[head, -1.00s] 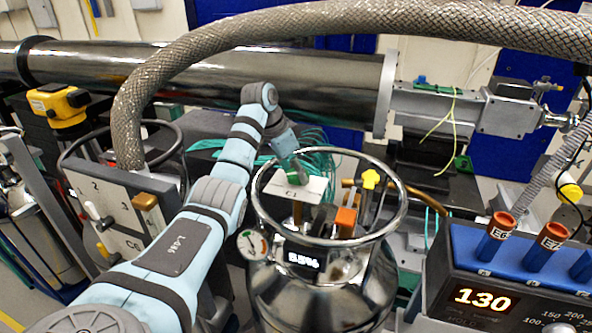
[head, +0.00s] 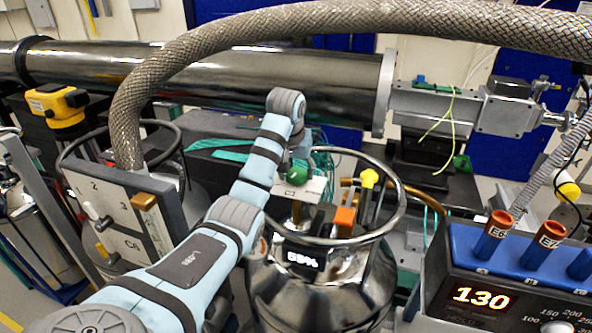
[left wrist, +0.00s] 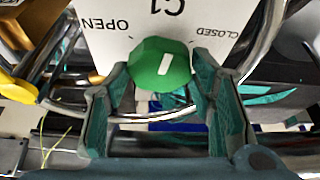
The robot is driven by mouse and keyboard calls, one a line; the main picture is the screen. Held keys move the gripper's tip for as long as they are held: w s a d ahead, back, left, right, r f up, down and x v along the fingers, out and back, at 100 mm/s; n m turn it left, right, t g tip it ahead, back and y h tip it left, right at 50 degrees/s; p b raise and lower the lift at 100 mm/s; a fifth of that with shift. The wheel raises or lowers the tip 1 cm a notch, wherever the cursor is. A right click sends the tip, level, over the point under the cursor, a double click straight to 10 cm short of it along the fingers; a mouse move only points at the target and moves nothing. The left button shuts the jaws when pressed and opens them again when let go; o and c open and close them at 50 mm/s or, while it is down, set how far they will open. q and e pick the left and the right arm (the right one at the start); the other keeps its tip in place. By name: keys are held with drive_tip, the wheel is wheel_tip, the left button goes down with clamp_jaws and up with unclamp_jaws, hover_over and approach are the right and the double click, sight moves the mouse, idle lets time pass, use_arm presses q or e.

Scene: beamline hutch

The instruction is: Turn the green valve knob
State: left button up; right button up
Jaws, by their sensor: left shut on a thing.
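The green valve knob (left wrist: 161,64) sits in front of a white plate (left wrist: 112,50) marked C1, with OPEN and CLOSED printed upside down in the left wrist view. Its white mark points roughly toward the C1 label, tilted slightly to the CLOSED side. My left gripper (left wrist: 160,80) has one finger on each side of the knob and is shut on it. In the head view the knob (head: 297,174) shows above the steel dewar (head: 320,290), with my left gripper (head: 300,150) partly hidden by its own arm. My right gripper is not in view.
The dewar's ring handle (head: 402,205) circles the plate, an orange block (head: 345,221) and a yellow knob (head: 369,178). A braided hose (head: 128,120) arches overhead. A grey valve panel (head: 120,215) stands left; a box reading 130 (head: 482,297) stands right.

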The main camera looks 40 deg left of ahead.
use_arm(q)
drive_tip(key=n, duration=0.2)
drive_tip(key=n+g+y, duration=0.1)
drive_tip(key=n, duration=0.1)
drive_tip(key=n+y, duration=0.1)
drive_tip(key=n, duration=0.2)
drive_tip(key=shift+w+d+r+g, duration=0.15)
drive_tip(key=shift+w+g, duration=0.1)
drive_tip(key=shift+g, duration=0.15)
drive_tip(key=n+g, duration=0.1)
drive_tip(key=n, duration=0.2)
drive_tip(key=n+g, duration=0.1)
drive_tip(key=n, duration=0.2)
drive_tip(key=shift+w+y, duration=0.1)
drive_tip(key=shift+y, duration=0.3)
drive_tip(key=shift+n, duration=0.3)
drive_tip(key=o, duration=1.2)
drive_tip(key=shift+c, duration=0.2)
